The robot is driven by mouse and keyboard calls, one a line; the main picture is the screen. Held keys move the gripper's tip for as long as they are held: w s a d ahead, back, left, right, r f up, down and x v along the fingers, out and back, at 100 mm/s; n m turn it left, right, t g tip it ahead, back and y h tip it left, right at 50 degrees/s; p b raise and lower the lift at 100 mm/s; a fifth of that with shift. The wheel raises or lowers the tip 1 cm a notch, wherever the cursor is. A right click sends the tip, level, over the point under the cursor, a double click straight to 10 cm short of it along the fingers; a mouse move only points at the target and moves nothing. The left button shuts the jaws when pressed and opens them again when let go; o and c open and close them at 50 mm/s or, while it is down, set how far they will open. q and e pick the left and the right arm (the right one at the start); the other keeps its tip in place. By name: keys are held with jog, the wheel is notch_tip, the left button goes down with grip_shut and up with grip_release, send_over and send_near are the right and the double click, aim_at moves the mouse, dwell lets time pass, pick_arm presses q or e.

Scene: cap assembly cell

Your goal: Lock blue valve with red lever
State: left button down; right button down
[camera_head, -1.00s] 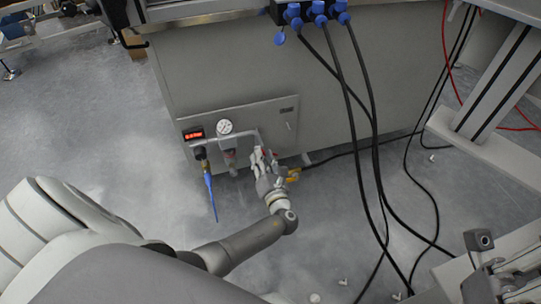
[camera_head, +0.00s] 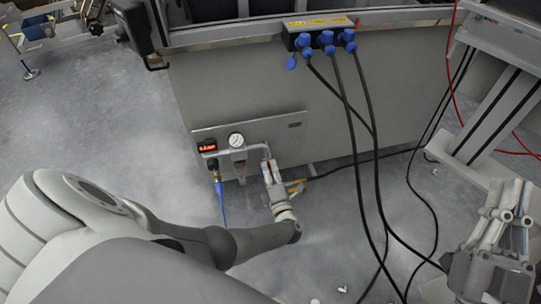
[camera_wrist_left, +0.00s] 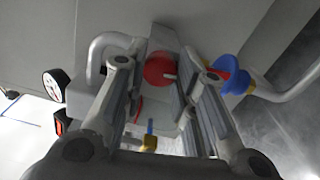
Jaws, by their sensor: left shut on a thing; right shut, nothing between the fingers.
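The blue valve (camera_wrist_left: 232,75) sits on the grey pipe at the right of the left wrist view. A red lever (camera_wrist_left: 217,73) juts from it toward my right-hand finger in that view. My left gripper (camera_wrist_left: 168,75) is at the pipework low on the cabinet and also shows in the head view (camera_head: 267,168). It is shut on the red lever, though the contact is partly hidden by the finger. A round red part (camera_wrist_left: 158,69) shows between the fingers. In the head view the gripper hides the valve and lever. My right gripper (camera_head: 507,190) is shut and empty at the lower right.
A pressure gauge (camera_head: 236,140) and red digital display (camera_head: 207,147) are left of my left gripper. A blue hose (camera_head: 221,200) hangs there. Black cables (camera_head: 362,170) run from blue plugs (camera_head: 326,40) to the floor. A grey frame post (camera_head: 505,105) stands right.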

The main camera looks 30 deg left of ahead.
pick_arm(q)
jog(key=shift+m, duration=1)
pick_arm(e)
jog(key=shift+w+f+g+h, duration=0.15)
jog(key=shift+w+f+g, duration=0.3)
jog(key=shift+f, duration=0.25)
jog(key=shift+w+f+g+h, duration=0.15)
jog(key=shift+w+f+g, duration=0.2)
jog(key=shift+f+g, duration=0.3)
pick_arm(q)
jog(key=shift+f, duration=0.1)
jog(key=c, duration=1.1)
grip_release()
jog(key=shift+c, duration=0.2)
jog(key=v, duration=1.2)
jog(key=shift+p, duration=0.4)
pick_arm(e)
jog(key=shift+f, duration=0.1)
